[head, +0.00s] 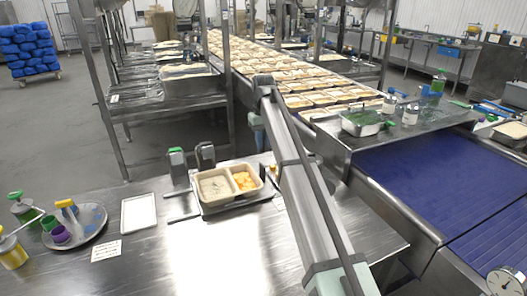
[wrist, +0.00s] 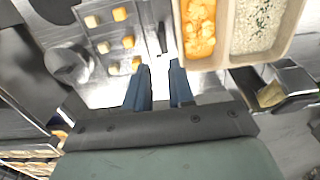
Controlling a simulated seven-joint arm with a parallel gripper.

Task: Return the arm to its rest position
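My gripper (wrist: 159,82) shows in the wrist view with its two blue fingers apart and nothing between them. It is above the steel table, beside the two-compartment tray. In the head view my arm (head: 305,190) reaches up from the lower right and folds over at the top; the gripper is hidden behind it. The beige tray (head: 208,200) stands on the table left of the arm, with white rice in one compartment and orange food in the other. In the wrist view the tray (wrist: 224,52) is at the upper right, apart from the fingers.
A steel pan with several yellow cubes (wrist: 120,14) lies left of the fingers. A round tray (head: 88,232) with cups, a white board (head: 139,213) and a label card (head: 106,251) are on the table's left. A blue conveyor (head: 440,180) runs at right. The table front is clear.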

